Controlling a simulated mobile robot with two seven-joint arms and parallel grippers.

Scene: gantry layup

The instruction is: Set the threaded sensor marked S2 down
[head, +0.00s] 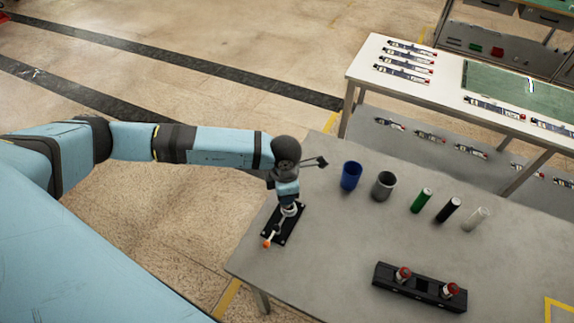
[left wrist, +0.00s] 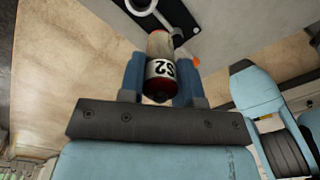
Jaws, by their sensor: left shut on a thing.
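My left gripper (head: 287,196) is over the grey table's left side, close above a black plate (head: 294,226) with a metal fitting and an orange-tipped lever (head: 267,243). In the left wrist view my left gripper's blue fingers (left wrist: 160,75) are shut on the sensor marked S2 (left wrist: 159,70), a red and silver cylinder with a white label. The gripper hides the sensor in the head view. The plate (left wrist: 190,22) and a curved metal part show just beyond the sensor. I cannot tell whether the sensor touches the fitting. My right gripper is not in view.
A black holder (head: 425,293) with two red-topped pieces stands at the table's front. A blue cup (head: 351,175), a grey cup (head: 383,185) and green, black and white cylinders (head: 448,209) stand along the back. The table's middle is clear. Another bench (head: 400,95) stands behind.

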